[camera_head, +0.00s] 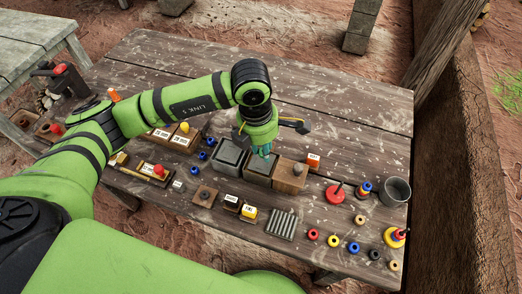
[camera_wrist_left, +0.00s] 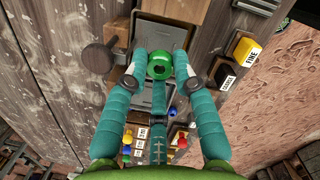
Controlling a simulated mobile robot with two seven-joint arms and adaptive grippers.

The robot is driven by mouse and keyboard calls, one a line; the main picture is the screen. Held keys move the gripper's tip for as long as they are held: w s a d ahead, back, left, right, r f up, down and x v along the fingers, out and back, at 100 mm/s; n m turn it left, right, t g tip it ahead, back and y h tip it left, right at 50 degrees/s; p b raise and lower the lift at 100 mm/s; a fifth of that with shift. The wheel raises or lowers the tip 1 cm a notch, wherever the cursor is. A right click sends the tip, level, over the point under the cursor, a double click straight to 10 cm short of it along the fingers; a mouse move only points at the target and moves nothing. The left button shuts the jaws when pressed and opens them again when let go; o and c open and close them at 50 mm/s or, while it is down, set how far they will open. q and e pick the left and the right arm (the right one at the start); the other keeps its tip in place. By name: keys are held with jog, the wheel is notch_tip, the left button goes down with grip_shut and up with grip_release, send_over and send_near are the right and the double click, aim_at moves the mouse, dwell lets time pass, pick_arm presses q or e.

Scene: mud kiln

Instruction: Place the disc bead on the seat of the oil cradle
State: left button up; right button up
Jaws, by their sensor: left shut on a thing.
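My left gripper (camera_head: 263,155) reaches down over a row of blocks at mid-table. In the left wrist view, its teal fingers (camera_wrist_left: 160,66) are shut on a green disc bead (camera_wrist_left: 160,72) with a dark centre hole. The bead is hidden or too small to make out in the head view. Below the gripper are two grey-topped blocks, one at left (camera_head: 229,158) and one at middle (camera_head: 258,175). A wooden block with a round knob (camera_head: 291,178) stands to their right. I cannot tell which is the oil cradle, or whether the bead touches anything. My right gripper is not seen.
A ribbed grey rack (camera_head: 282,224) and a wooden block (camera_head: 204,196) lie at the front. Red (camera_head: 335,194) and yellow (camera_head: 394,238) discs with pegs, several loose rings and a grey cup (camera_head: 395,191) are at right. The back of the table (camera_head: 330,100) is clear.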

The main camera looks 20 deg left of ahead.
aim_at(261, 163)
pick_arm(q)
jog(key=shift+a+f, duration=0.15)
jog(key=shift+a, duration=0.15)
jog(key=shift+w+f, duration=0.1)
jog(key=shift+f, duration=0.2)
notch_tip(261, 163, down, 3)
jog(key=shift+f+p, duration=0.1)
jog(key=shift+p, duration=0.6)
jog(key=shift+f, duration=0.2)
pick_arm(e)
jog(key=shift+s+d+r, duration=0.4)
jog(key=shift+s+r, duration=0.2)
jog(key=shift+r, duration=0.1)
pick_arm(q)
jog(key=shift+f, duration=0.1)
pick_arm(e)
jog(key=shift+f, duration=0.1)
pick_arm(q)
jog(key=shift+f+b, duration=0.15)
jog(key=shift+b, duration=0.15)
jog(key=o, duration=0.6)
jog(key=shift+o, duration=0.2)
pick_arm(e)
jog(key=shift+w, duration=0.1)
